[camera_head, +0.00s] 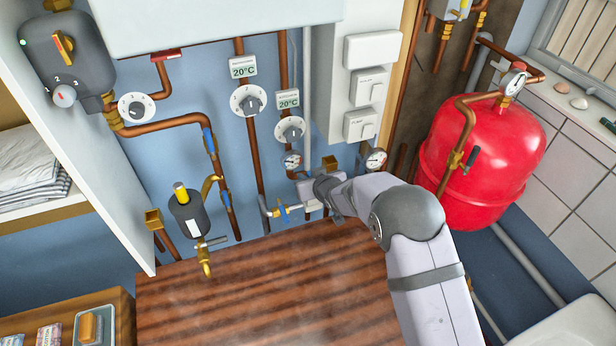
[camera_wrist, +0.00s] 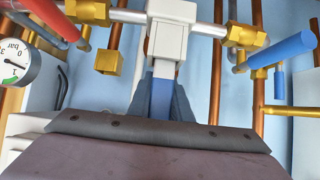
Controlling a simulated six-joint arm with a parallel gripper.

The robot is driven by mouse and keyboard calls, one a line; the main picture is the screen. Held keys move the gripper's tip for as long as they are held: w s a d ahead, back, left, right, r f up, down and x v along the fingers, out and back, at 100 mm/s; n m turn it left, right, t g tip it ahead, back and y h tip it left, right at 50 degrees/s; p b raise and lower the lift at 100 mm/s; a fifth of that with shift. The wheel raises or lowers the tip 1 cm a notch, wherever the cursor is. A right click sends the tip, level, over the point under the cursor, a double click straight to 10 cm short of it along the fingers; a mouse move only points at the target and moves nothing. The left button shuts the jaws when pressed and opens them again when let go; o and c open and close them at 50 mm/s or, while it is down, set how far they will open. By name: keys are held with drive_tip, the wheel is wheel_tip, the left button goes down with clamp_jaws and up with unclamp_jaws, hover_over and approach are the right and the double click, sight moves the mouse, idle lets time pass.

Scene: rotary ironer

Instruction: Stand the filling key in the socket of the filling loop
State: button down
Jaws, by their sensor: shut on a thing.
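The filling loop's white block (camera_wrist: 172,28) sits at top centre in the wrist view, on a silver pipe between brass fittings. It also shows in the head view (camera_head: 306,191), partly behind my gripper. My gripper (camera_wrist: 162,98) is shut on a blue piece, which I take for the filling key (camera_wrist: 162,97). The dark fingers flank it. The key's far end meets or overlaps the white block in the wrist view. I cannot tell whether it is in the socket or only in front of it. In the head view my gripper (camera_head: 323,190) hides the key.
A blue lever (camera_wrist: 276,48) on a brass valve is to the right, a red lever (camera_wrist: 42,18) and pressure gauge (camera_wrist: 14,62) to the left. A brass fitting (camera_wrist: 108,62) hangs close by. In the head view, the wooden worktop (camera_head: 260,290) is bare; a red vessel (camera_head: 480,160) stands right.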

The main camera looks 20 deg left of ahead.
drive_tip(key=shift+f, duration=0.15)
drive_tip(key=shift+f, duration=0.15)
drive_tip(key=c, duration=1.6)
unclamp_jaws()
drive_tip(key=shift+b+v, duration=1.6)
drive_tip(key=shift+v, duration=4.5)
drive_tip(key=shift+w, duration=0.1)
